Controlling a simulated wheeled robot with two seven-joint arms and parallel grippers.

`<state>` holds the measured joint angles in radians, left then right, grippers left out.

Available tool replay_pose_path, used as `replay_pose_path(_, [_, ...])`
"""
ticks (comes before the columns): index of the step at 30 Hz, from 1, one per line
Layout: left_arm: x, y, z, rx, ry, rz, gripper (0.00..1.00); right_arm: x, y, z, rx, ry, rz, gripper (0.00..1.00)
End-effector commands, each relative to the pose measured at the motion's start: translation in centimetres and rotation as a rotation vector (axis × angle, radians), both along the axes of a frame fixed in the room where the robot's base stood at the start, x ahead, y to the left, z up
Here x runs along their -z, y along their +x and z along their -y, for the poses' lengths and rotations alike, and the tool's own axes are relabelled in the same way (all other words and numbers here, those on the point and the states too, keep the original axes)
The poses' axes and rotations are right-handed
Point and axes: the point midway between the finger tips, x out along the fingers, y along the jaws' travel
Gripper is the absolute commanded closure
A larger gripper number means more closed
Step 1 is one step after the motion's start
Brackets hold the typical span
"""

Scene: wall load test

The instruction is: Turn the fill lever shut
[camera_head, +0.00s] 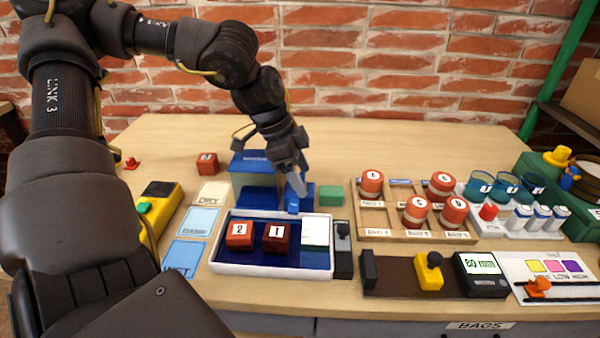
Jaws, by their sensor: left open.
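My left gripper (297,183) reaches down behind the white tray, open, with its fingertips at a small blue piece (293,204). This piece stands at the front of a blue station (252,195) and may be the fill lever; no label on it is readable. I cannot tell whether the fingers touch it, and the gripper hides part of the station. The white-rimmed tray (225,267) has a blue inside and holds two red blocks, marked 2 (240,234) and 1 (277,237). A black unit with an upright knob (343,240) stands at the tray's right side. My right gripper is not in view.
Colored cards (200,221) and a yellow device (160,205) lie left of the tray. A wooden rack (380,219) with red-topped jars, a brown slide board (400,275) and blue cups (480,186) fill the right.

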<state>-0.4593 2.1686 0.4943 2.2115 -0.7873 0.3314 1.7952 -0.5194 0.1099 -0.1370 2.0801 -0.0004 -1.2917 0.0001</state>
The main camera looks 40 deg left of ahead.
Motion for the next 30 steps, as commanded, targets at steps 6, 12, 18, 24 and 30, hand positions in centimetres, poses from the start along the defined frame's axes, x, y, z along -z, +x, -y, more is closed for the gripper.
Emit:
replay_pose_path(6, [-0.02, 0.0, 0.0, 0.0, 0.0, 0.0, 0.38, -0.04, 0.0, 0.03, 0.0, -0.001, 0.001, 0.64])
replay_pose_path(12, [-0.03, 0.0, -0.02, 0.0, 0.0, 0.0, 0.64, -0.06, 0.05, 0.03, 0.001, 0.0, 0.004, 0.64])
replay_pose_path(18, [-0.03, 0.01, -0.02, 0.002, 0.0, 0.001, 0.77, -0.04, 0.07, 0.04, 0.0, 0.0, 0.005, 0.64])
replay_pose_path(24, [0.02, 0.04, -0.05, 0.036, 0.002, 0.0, 0.77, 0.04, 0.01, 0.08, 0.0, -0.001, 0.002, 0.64])
replay_pose_path(30, [0.05, 0.1, -0.07, 0.146, 0.002, -0.001, 0.77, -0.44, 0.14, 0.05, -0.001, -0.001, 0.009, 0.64])
